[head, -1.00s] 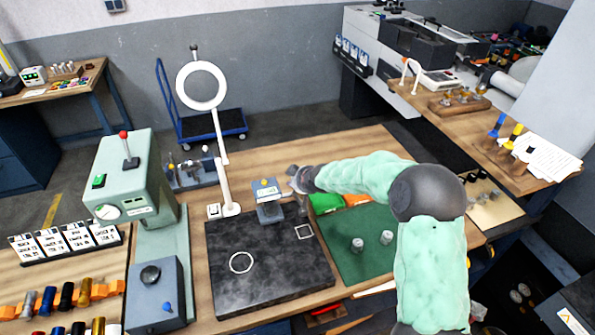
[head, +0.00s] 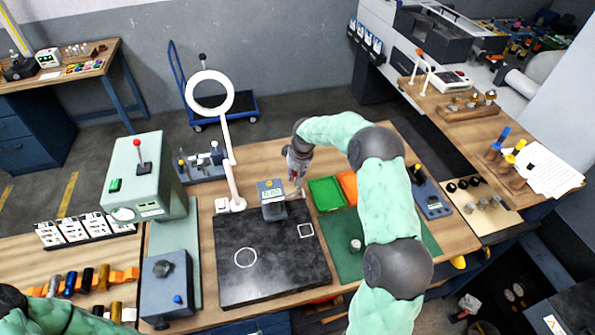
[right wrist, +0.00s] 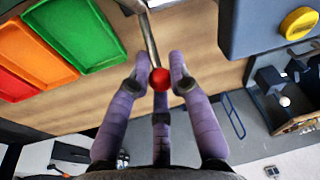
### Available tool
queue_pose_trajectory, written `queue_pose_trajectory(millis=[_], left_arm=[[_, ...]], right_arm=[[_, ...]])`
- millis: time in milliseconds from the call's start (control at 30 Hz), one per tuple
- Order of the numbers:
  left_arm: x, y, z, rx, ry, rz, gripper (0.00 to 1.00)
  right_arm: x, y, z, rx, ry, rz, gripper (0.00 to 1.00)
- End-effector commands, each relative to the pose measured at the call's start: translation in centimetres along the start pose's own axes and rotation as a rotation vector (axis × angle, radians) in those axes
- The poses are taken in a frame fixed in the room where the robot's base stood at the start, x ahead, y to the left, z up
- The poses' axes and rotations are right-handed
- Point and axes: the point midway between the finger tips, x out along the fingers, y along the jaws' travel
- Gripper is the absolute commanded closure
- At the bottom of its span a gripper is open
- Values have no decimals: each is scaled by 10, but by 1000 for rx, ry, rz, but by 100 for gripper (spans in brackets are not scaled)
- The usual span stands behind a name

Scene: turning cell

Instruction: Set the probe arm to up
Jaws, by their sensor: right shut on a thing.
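The probe arm is a thin metal rod (right wrist: 149,40) with a red ball knob (right wrist: 159,79) at its end, seen in the right wrist view. It runs beside a blue-grey gauge (right wrist: 262,22) with a yellow button. In the head view the gauge (head: 272,212) stands at the back of the dark stone plate, with a lit display on top. My right gripper (head: 296,188) points down at its right side. In the right wrist view my right gripper's purple fingers (right wrist: 158,82) are shut around the knob. The probe arm's tilt cannot be told. My left gripper is out of view.
A ring lamp (head: 211,92) on a white stand is just left of the gauge. Green (head: 327,193) and orange trays lie close right of my right gripper. A green press (head: 145,180) stands at the left. The stone plate (head: 265,275) is mostly bare.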

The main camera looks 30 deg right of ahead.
Motion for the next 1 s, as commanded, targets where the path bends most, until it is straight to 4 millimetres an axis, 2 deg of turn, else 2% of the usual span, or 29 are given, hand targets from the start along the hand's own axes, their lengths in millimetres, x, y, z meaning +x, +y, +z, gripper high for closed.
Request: queue_pose_trajectory(millis=[100, 500, 1000], left_arm=[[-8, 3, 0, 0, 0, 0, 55], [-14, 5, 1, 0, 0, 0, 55], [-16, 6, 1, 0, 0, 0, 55]], right_arm=[[5, 0, -5, 9, -68, -20, 100], [17, 3, -13, 29, -252, -68, 100], [24, 5, -18, 43, -372, -100, 100]])
